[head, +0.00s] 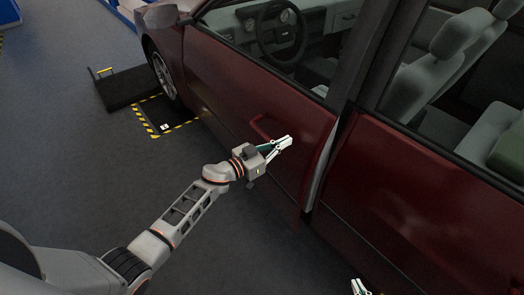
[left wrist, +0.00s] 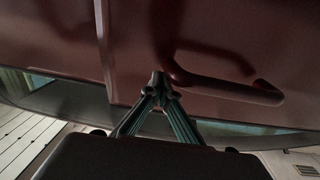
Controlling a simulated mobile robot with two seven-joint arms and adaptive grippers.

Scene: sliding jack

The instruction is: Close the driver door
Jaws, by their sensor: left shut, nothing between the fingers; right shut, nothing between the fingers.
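The dark red driver door (head: 235,95) stands slightly ajar, with a pale gap along its rear edge beside the rear door (head: 410,190). Its red bar handle (head: 262,128) is just left of my left gripper (head: 287,142). In the left wrist view, the handle (left wrist: 225,88) curves away to the right of my left gripper's closed fingertips (left wrist: 165,78). They are at or very near the door panel (left wrist: 130,45); I cannot tell if they touch it. The left gripper is shut and empty. My right gripper (head: 358,287) is shut at the bottom edge, mostly out of frame.
The side mirror (head: 158,16) and front wheel (head: 163,72) are at the upper left. A dark ramp (head: 125,87) and a yellow-black striped floor plate (head: 165,118) lie by the wheel.

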